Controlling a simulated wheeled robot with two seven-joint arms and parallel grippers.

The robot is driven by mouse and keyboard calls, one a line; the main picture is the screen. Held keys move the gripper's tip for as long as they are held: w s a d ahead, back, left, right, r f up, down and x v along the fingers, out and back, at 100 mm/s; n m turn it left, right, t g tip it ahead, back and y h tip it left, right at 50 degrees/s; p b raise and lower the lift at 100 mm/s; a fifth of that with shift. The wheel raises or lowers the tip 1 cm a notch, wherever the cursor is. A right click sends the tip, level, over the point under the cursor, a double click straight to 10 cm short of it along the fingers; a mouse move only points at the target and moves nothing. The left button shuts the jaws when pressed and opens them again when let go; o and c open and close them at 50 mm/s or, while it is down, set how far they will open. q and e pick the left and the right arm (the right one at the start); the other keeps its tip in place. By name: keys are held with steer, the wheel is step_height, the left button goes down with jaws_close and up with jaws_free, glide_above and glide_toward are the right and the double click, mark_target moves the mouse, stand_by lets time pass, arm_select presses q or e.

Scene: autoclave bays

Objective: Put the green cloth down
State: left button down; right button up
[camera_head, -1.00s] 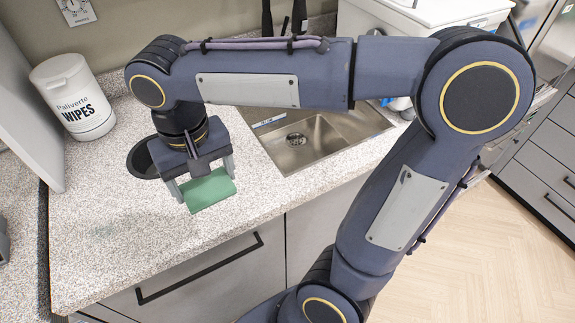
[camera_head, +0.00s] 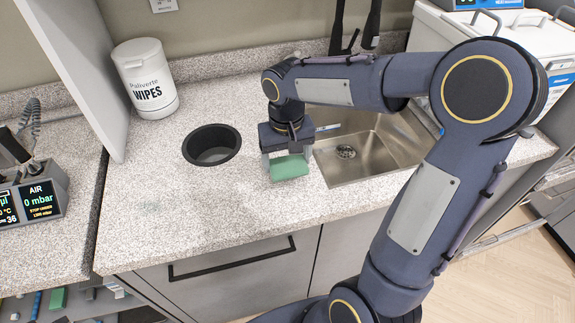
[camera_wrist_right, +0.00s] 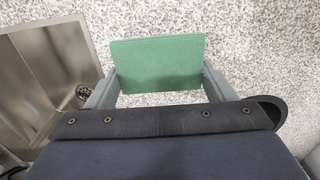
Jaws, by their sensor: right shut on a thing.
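The green cloth (camera_head: 289,168) is a small folded block between the fingers of my right gripper (camera_head: 288,166). The gripper is shut on it, over the speckled counter (camera_head: 190,205), just left of the sink. In the right wrist view the cloth (camera_wrist_right: 157,64) spans the gap between the two grey fingers, with counter behind it. I cannot tell whether the cloth touches the counter. My left gripper is not in view.
A steel sink (camera_head: 360,155) lies right of the gripper. A round black-rimmed hole (camera_head: 212,146) is in the counter to the left. A white wipes tub (camera_head: 146,80) stands at the back. A panel (camera_head: 80,70) rises at left. The front left counter is clear.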

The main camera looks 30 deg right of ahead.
mark_target(287, 160)
steer(key=shift+w+d+f, duration=0.15)
steer(key=shift+f, duration=1.65)
steer(key=shift+f, duration=0.25)
steer(key=o, duration=1)
steer(key=shift+r, duration=0.15)
steer(key=shift+c, duration=0.2)
